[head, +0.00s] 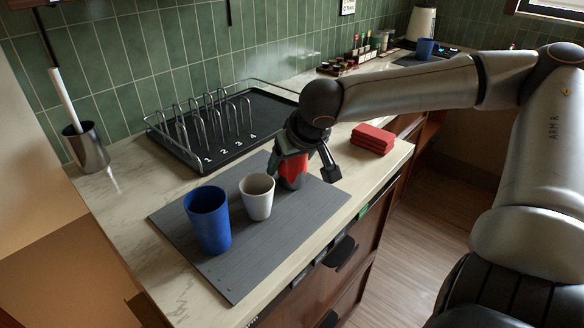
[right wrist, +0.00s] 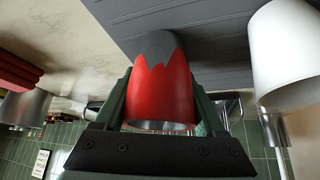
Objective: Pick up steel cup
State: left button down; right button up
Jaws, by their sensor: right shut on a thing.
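A red cup with a grey zigzag-edged lower part and a silvery rim (head: 293,172) is at the far right end of the grey mat (head: 235,278). My right gripper (head: 302,170) is shut on it, with one finger on each side. The right wrist view shows the same cup (right wrist: 163,95) upright between the fingers, its grey end toward the mat. I cannot tell whether it touches the mat. A plain steel cup (head: 86,148) with a white-handled brush in it stands at the counter's left end. My left gripper is not in view.
A white cup (head: 257,198) and a blue cup (head: 208,220) stand on the mat to the left. A black dish rack (head: 220,130) is behind. Folded red cloths (head: 372,140) lie to the right. The counter's front edge is close to the mat.

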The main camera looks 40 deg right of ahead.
jog(key=c, duration=0.3)
